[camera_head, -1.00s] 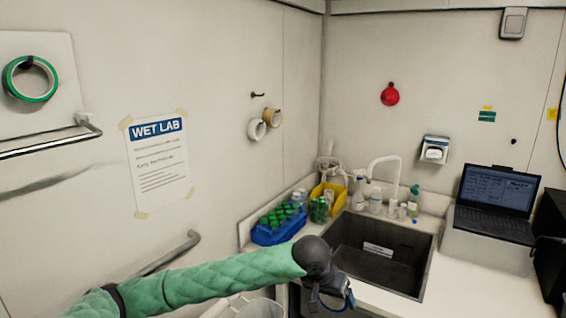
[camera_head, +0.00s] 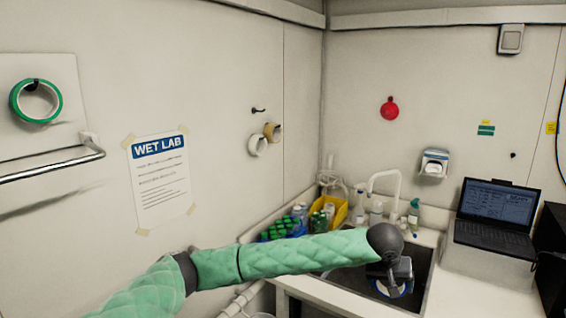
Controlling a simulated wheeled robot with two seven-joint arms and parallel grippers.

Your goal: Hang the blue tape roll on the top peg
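The top peg (camera_head: 258,110) is a small dark hook on the left wall and is bare. Below it, a white tape roll (camera_head: 256,146) and a tan tape roll (camera_head: 276,132) hang on the wall. My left gripper (camera_head: 394,282) is at the end of the green-sleeved arm, over the sink and well right of the peg. The blue tape roll (camera_head: 393,292) shows as a blue-rimmed white ring at its fingers, partly hidden by the gripper. The fingers are small and dark but appear closed on it. My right gripper is not in view.
A green tape roll (camera_head: 36,100) hangs far left above a metal rail (camera_head: 50,167). A counter holds the sink (camera_head: 425,262), a faucet (camera_head: 385,178), bottles, a yellow bin (camera_head: 337,211) and a laptop (camera_head: 495,213). The wall around the top peg is clear.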

